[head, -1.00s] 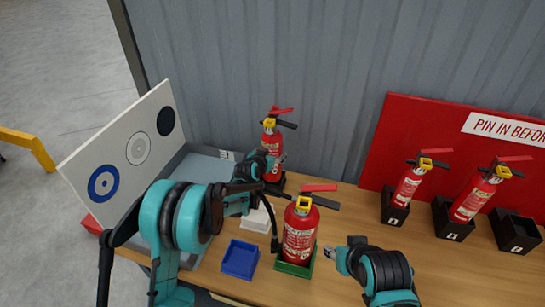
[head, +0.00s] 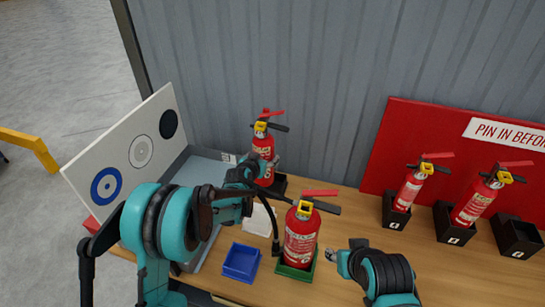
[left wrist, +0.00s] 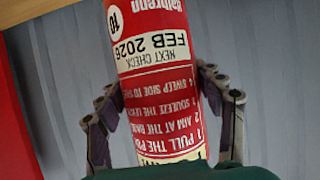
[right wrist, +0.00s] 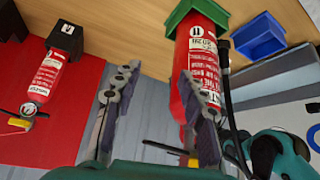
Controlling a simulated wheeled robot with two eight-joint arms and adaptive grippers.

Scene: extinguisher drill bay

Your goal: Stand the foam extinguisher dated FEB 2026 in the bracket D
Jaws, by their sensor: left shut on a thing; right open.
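The foam extinguisher (head: 263,147), red with a yellow collar, stands nearly upright at the back, by a black bracket (head: 279,185). In the left wrist view its label (left wrist: 150,45) reads NEXT CHECK FEB 2026, upside down. My left gripper (head: 270,168) is shut around its body, with a finger on each side in the left wrist view (left wrist: 160,105). Its base is partly hidden by my left arm, so I cannot tell how it sits in the bracket. My right gripper (head: 331,256) is open and empty, beside the green tray. I cannot read which bracket is D.
Another extinguisher (head: 301,240) stands in a green tray (head: 296,272), between my arms. A blue tray (head: 241,262) and a white tray (head: 258,218) are nearby. Two extinguishers (head: 410,188) (head: 474,203) stand in black brackets at right; a further black bracket (head: 518,237) is empty.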

